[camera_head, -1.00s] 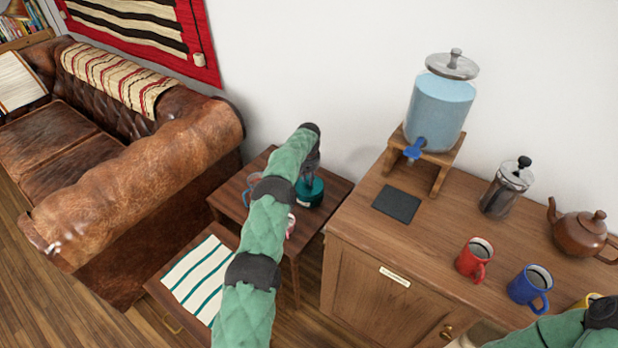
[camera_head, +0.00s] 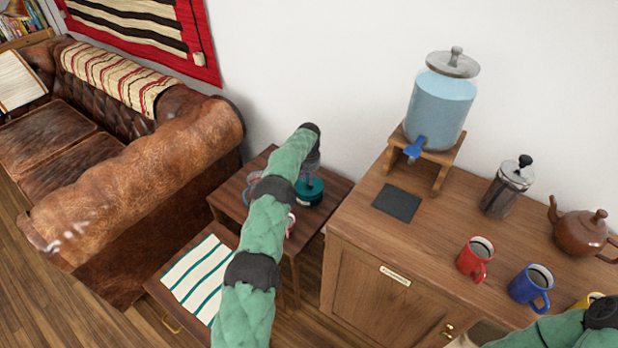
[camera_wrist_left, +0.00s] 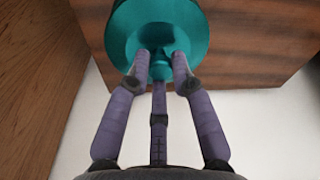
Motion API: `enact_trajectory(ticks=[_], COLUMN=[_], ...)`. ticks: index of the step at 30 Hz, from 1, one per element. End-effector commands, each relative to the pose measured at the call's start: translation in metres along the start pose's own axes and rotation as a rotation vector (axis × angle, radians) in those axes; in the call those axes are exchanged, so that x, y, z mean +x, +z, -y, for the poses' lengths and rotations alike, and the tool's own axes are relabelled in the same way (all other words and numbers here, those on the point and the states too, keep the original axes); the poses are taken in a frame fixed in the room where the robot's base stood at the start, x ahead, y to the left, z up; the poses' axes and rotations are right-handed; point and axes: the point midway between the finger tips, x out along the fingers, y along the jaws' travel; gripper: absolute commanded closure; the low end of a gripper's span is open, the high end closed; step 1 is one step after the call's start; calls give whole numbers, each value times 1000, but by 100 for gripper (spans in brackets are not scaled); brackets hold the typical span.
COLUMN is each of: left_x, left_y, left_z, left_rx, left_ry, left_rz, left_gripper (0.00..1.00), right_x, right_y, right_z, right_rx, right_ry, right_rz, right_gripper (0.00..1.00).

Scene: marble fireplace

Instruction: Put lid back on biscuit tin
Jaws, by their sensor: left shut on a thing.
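The teal biscuit tin (camera_head: 311,195) stands on the small wooden side table (camera_head: 336,190), partly hidden behind my left arm. My left gripper (camera_wrist_left: 162,62) is over it, its fingers closed around the small knob of the round teal lid (camera_wrist_left: 128,38). In the left wrist view the lid fills the top middle, seen from above. The lid is at the tin's top; I cannot tell whether it is fully seated. In the head view my left gripper is mostly hidden behind its own wrist. Only part of my right arm shows at bottom right, without its gripper.
A leather sofa (camera_head: 130,180) stands left of the table. A wooden cabinet (camera_head: 370,275) stands to the right, bearing a water dispenser (camera_head: 440,112), a French press (camera_head: 507,187), a teapot (camera_head: 581,231) and mugs.

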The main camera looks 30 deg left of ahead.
Motion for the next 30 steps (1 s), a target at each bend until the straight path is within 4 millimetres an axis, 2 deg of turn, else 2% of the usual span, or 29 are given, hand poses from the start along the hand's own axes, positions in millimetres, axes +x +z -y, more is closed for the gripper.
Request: enact_trajectory(ticks=[8,9,12,19,22,30], left_x=[0,0,0,0,0,0], left_y=[0,0,0,0,0,0], left_z=[0,0,0,0,0,0], left_rx=[0,0,0,0,0,0], left_ry=[0,0,0,0,0,0], left_rz=[-1,-1,-1,-1,0,0], left_gripper=[100,73,49,49,26,25], right_x=[0,0,0,0,0,0], right_y=[0,0,0,0,0,0], right_z=[0,0,0,0,0,0], right_rx=[0,0,0,0,0,0], right_ry=[0,0,0,0,0,0], right_rz=[0,0,0,0,0,0], right_gripper=[60,60,60,60,60,60])
